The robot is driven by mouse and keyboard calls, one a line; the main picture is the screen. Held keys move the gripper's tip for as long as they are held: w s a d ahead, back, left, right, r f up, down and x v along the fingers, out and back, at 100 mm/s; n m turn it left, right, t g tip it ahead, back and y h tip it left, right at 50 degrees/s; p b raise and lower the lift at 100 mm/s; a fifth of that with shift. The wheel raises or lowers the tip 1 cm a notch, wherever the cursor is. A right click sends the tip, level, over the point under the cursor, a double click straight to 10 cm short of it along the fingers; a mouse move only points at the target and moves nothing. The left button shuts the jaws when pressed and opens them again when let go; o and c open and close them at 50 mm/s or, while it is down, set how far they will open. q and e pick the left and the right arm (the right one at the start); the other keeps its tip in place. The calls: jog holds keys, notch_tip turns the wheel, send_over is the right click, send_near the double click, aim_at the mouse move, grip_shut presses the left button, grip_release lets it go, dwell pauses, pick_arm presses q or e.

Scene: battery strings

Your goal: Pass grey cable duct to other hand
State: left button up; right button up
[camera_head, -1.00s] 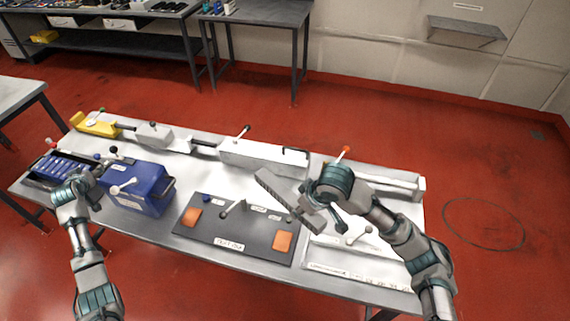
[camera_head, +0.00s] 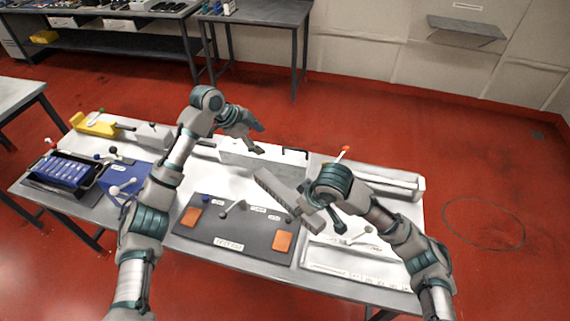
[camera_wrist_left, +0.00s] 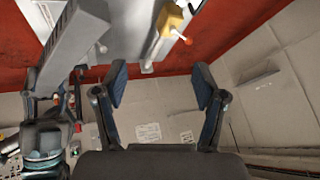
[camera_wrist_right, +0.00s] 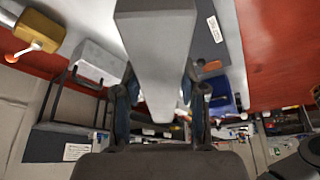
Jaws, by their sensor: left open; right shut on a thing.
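The grey cable duct (camera_head: 277,190) is a long straight bar, held tilted above the right half of the table. My right gripper (camera_head: 308,211) is shut on its near end. In the right wrist view the duct (camera_wrist_right: 155,55) runs away between the two fingers. My left gripper (camera_head: 260,139) is open and empty, up and to the left of the duct's free end, and apart from it. In the left wrist view the duct (camera_wrist_left: 76,42) shows at upper left, outside the open fingers (camera_wrist_left: 160,88). The right fingertips are partly hidden in the head view.
Below the duct lies a dark board (camera_head: 235,240) with orange pads (camera_head: 282,242). A white box with a black handle (camera_head: 235,156) stands behind. A yellow part (camera_head: 95,125) lies at the far left.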

pick_arm(q)
jog(key=s+d+r+m+g+y, duration=0.2)
jog(key=s+d+m+g, duration=0.1)
jog(key=s+d+m, duration=0.35)
jog(key=m+g+y, duration=0.1)
jog(key=m+y, duration=0.2)
send_near(289, 194)
jog(key=f, duration=0.6)
jog(key=s+f, duration=0.1)
jog(key=f, duration=0.3)
jog(key=shift+d, duration=0.35)
pick_arm(e)
jog(key=shift+a, duration=0.1)
pick_arm(q)
jog(key=shift+s+d+f, duration=0.1)
jog(key=shift+f, duration=0.35)
jog(key=c, duration=1.3)
jog(key=shift+c, duration=0.2)
pick_arm(e)
jog(key=o, duration=1.3)
